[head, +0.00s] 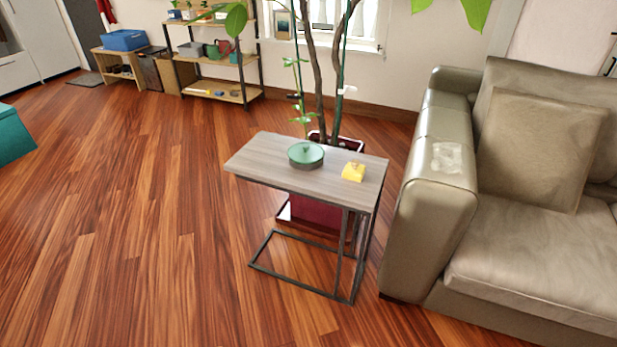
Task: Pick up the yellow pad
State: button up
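A small yellow object (353,171), which looks like the yellow pad, lies on the right part of a grey wood-topped side table (262,166). It looks like a small block with a raised bit on top; finer detail is too small to tell. A round green lidded pot (306,155) stands to its left on the same tabletop, with a gap between them. My gripper is not in view.
A beige leather sofa (440,190) stands close to the table's right. A potted plant in a dark red pot (318,213) stands behind and under the table. A shelf unit (212,60) is at the back. Wooden floor at left and front is clear.

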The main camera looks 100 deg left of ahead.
aim_at(353, 171)
jog(key=u, duration=3.55)
